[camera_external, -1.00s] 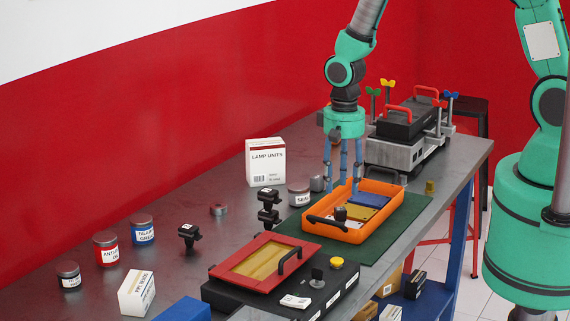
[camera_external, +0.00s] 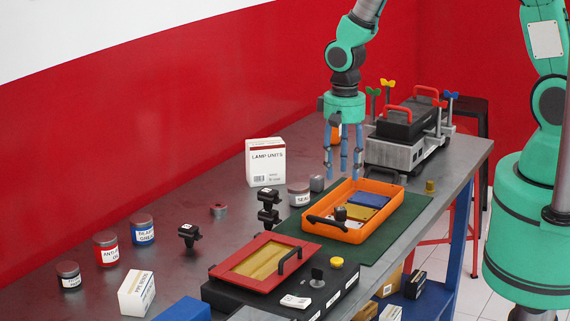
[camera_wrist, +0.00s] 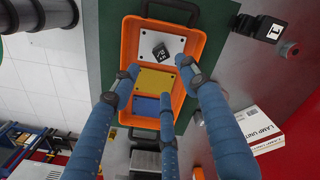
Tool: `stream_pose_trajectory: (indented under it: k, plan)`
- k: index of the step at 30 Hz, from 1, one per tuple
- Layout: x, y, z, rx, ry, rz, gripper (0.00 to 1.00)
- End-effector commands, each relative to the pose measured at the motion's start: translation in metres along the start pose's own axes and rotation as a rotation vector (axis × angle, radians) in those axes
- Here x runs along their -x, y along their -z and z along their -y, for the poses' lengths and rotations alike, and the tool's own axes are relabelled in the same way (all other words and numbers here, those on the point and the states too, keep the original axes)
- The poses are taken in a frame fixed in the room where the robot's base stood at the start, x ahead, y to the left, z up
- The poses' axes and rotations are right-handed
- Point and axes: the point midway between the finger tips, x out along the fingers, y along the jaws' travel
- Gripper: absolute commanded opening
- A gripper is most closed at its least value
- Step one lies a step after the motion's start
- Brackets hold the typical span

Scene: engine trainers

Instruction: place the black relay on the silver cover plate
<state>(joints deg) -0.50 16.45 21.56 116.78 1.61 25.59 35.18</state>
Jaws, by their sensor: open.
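A black relay (camera_wrist: 160,51) with a white mark on top sits on the silver cover plate (camera_wrist: 178,42), turned at an angle to it. The plate lies at one end of the orange tray (camera_external: 333,234); the relay also shows there in the external view (camera_external: 341,213). My gripper (camera_external: 343,174) is open and empty, above the far-left part of the tray and clear of the relay. In the wrist view its three blue fingers (camera_wrist: 160,82) are spread over the tray, with the relay beyond their tips.
Yellow (camera_wrist: 156,80) and blue (camera_external: 369,201) plates share the tray. Other black parts (camera_external: 268,205) stand left of it, near a jar and a LAMP UNITS box (camera_external: 265,164). A red-framed black box (camera_external: 265,263) is in front; a grey fixture (camera_external: 400,150) is behind.

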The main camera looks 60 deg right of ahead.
Motion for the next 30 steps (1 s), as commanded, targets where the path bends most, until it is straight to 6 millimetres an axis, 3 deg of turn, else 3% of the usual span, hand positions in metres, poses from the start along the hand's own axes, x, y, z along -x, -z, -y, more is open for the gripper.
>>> stream_pose_trajectory:
  k: [5, 11, 20, 30]
  plan:
    - [0.005, 0.0, 0.0, 0.005, 0.003, -0.004, 0.44]
    - [0.038, 0.001, 0.001, 0.036, 0.02, -0.028, 0.44]
    - [0.131, -0.01, -0.007, 0.137, 0.062, -0.097, 0.44]
    - [0.235, -0.042, -0.031, 0.267, 0.103, -0.192, 0.44]
